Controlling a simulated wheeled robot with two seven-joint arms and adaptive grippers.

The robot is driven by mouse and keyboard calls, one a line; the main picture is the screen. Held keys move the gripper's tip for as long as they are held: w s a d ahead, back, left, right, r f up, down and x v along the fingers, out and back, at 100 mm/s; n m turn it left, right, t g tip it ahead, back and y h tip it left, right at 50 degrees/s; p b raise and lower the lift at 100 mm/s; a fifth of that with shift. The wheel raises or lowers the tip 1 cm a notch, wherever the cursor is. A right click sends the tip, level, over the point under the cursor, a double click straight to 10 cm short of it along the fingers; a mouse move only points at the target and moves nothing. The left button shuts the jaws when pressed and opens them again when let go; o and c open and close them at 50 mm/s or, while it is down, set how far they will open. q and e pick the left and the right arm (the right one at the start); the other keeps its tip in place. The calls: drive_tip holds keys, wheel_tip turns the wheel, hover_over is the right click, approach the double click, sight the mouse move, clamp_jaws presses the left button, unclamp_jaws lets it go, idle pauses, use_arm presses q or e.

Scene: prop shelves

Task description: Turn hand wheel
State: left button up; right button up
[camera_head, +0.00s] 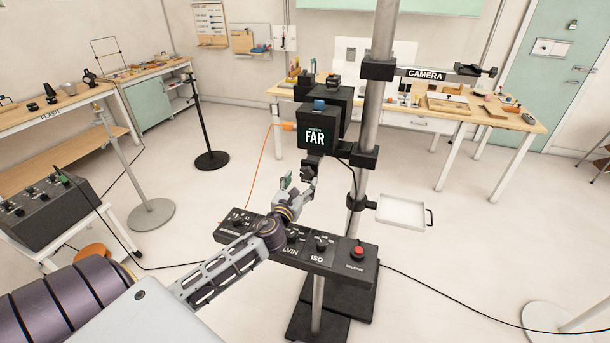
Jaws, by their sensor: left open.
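A black box with a lit display reading "FAR" (315,136) is mounted on the grey vertical column (370,110). A small dark part (313,161) hangs just below the box, above my left gripper. I cannot make out a clear wheel shape; it may be this part or may be hidden. My left gripper (298,187) is open just below the box, its fingers pointing up. I see nothing between its fingers, and I cannot tell whether it touches the dark part. My right gripper is not in view.
A black control panel (317,258) with knobs and a red release button (358,252) stands under my left gripper. A white tray (402,212) sticks out right of the column. A bench (455,110) stands behind. An orange cable hangs left of the box.

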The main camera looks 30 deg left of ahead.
sight(305, 175)
use_arm(q)
drive_tip(key=shift+p+x, duration=0.3)
drive_tip(key=shift+x, duration=2.1)
drive_tip(key=c, duration=1)
drive_tip(key=shift+n, duration=0.5)
drive_tip(key=n, duration=1)
drive_tip(key=shift+n, duration=0.4)
drive_tip(key=shift+f, duration=0.1)
